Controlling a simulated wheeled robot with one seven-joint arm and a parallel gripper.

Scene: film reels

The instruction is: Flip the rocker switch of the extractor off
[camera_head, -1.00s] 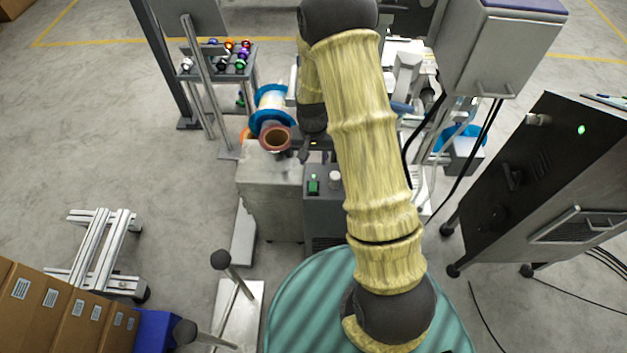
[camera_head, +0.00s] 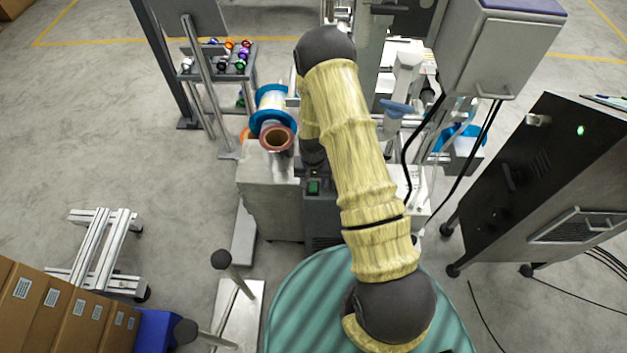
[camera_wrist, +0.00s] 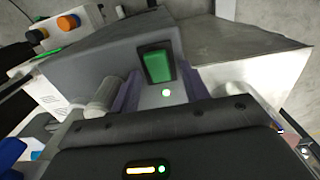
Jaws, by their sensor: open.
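The extractor (camera_head: 322,222) is a dark grey box below my arm in the head view. Its green rocker switch (camera_head: 313,187) shows on the top face, just beside my arm. In the wrist view the green switch (camera_wrist: 157,66) sits in a dark frame on the grey housing (camera_wrist: 105,72). Which side of it is pressed in I cannot tell. My gripper (camera_wrist: 156,84) is open, with purplish fingers to the left and right, and the switch shows between and beyond them. Whether they touch anything is unclear. In the head view my arm hides the gripper.
A pale grey block with a blue-rimmed spool (camera_head: 272,108) and a copper-coloured roll (camera_head: 277,138) stands left of the extractor. A black cabinet (camera_head: 535,185) with a green light stands at right. A grey box (camera_head: 500,50) with hanging cables is at upper right. Floor at left is partly clear.

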